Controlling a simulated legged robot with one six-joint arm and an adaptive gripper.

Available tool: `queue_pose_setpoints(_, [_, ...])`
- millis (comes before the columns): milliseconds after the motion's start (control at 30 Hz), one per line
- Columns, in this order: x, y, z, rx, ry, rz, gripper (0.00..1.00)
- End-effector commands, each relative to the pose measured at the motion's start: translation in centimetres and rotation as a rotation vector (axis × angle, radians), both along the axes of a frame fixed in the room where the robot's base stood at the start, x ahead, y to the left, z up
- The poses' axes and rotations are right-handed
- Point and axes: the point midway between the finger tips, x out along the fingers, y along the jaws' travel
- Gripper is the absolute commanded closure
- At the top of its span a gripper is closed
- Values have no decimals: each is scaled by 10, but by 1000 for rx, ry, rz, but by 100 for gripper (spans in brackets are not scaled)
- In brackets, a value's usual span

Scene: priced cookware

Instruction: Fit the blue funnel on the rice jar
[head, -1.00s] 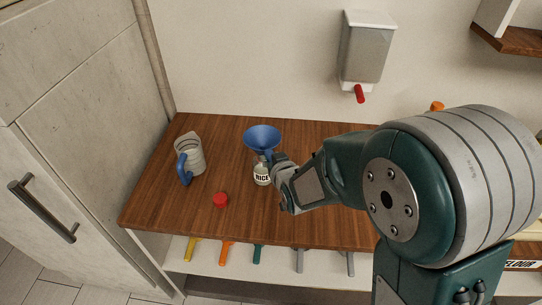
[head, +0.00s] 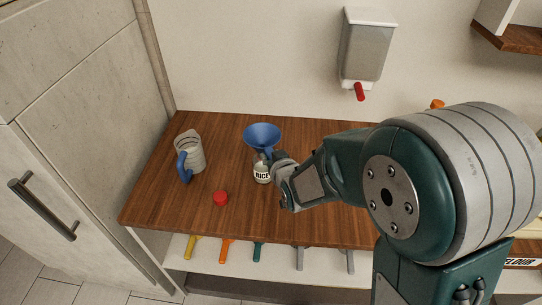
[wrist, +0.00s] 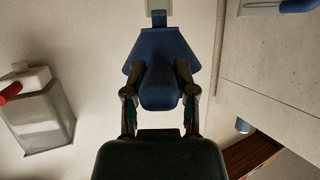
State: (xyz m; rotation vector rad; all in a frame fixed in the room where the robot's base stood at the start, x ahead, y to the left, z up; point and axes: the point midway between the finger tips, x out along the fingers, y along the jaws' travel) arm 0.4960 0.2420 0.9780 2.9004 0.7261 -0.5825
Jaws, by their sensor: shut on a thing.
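The blue funnel (head: 262,136) is upright with its wide mouth up, directly above the rice jar in the head view. The rice jar (head: 262,174) is a small clear jar labelled RICE, standing on the wooden counter (head: 320,225). My gripper (head: 276,160) comes in from the right and is shut on the funnel's lower part. In the wrist view my two fingers close on the blue funnel (wrist: 160,85) from both sides. The funnel's spout and the jar's mouth are partly hidden by my gripper, so I cannot tell whether the spout sits inside the jar.
A clear measuring jug (head: 190,155) with a blue handle stands left of the jar. A red lid (head: 220,198) lies in front. A wall dispenser (head: 366,50) with a red lever hangs behind. Coloured utensils (head: 258,250) lie on the lower shelf.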

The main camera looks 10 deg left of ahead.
Motion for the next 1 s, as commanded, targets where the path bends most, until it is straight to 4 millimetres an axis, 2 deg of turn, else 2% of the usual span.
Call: queue_pose_setpoints(1000, [0,0,-16,-1,3,0,100])
